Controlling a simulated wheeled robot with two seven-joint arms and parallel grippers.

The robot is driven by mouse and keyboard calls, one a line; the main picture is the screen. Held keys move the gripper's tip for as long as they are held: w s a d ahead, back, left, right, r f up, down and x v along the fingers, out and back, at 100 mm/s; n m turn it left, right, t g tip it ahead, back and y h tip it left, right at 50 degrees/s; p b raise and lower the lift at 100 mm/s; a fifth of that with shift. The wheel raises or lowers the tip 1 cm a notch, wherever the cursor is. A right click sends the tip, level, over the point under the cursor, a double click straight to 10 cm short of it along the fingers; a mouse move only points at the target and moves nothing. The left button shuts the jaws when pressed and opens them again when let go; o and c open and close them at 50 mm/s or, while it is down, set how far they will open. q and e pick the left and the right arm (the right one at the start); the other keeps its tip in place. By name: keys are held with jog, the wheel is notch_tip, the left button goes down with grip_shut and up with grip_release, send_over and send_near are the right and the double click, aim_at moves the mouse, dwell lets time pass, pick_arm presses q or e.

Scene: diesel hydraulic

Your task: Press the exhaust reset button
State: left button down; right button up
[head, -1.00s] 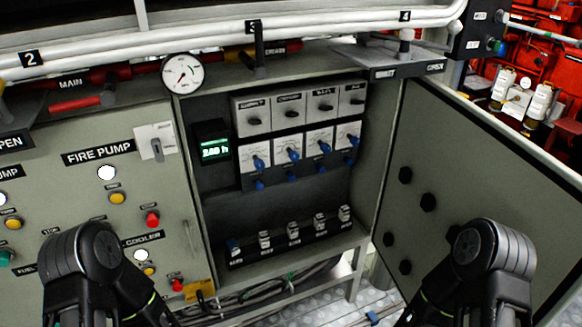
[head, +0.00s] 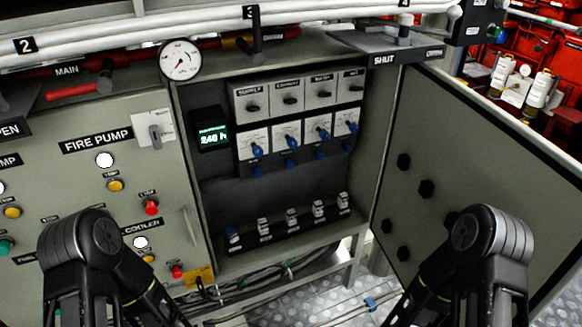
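No label reading exhaust reset is legible, so I cannot tell which button is the exhaust reset button. The grey panel (head: 150,100) at the left carries round buttons: a red one (head: 151,207), a lower red one (head: 177,271), a yellow one (head: 115,185) under a white lamp (head: 105,160), and a green one (head: 5,246) at the left edge. Their small labels are too blurred to read. Both my arms show in front at the bottom, the left one covering part of the panel. Neither gripper is in view.
An open cabinet holds a lit display (head: 213,137), several rotary switches (head: 290,137) and a row of breakers (head: 291,218). Its door (head: 470,160) stands open at the right. A gauge (head: 180,60) and white pipes (head: 110,50) run above. Cables (head: 270,285) lie below the cabinet.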

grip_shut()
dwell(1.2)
